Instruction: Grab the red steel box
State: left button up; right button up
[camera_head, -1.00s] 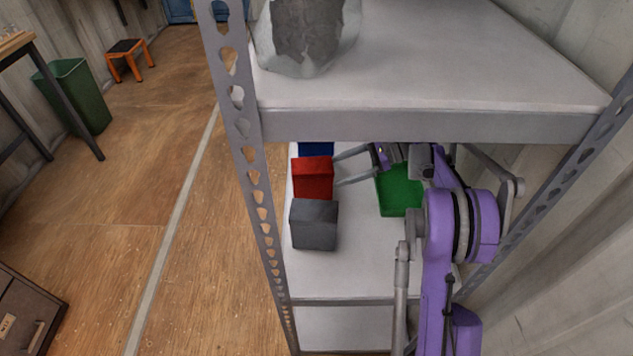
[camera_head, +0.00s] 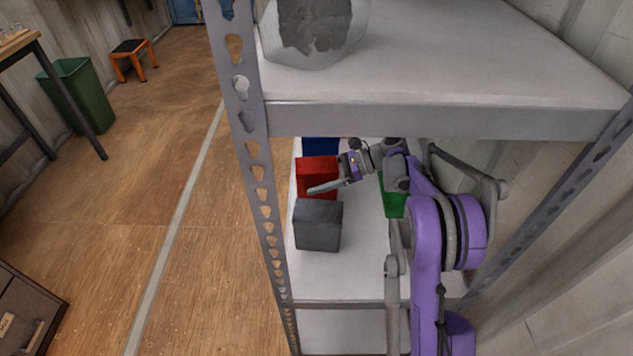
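The red steel box (camera_head: 316,168) stands on the middle shelf, between a blue box (camera_head: 320,145) behind it and a grey box (camera_head: 318,226) in front. My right gripper (camera_head: 322,186) reaches in from the right. One finger crosses the front of the red box, between it and the grey box. I cannot make out the other finger, nor whether the fingers touch or grip the red box. My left gripper is not in view.
A green box (camera_head: 393,203) stands to the right, partly hidden by my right arm. The upper shelf (camera_head: 430,118) lies close above the arm and carries a wrapped grey lump (camera_head: 314,30). A perforated post (camera_head: 253,150) stands at the left. The front of the middle shelf is clear.

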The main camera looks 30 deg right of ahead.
grip_shut()
dwell(0.3)
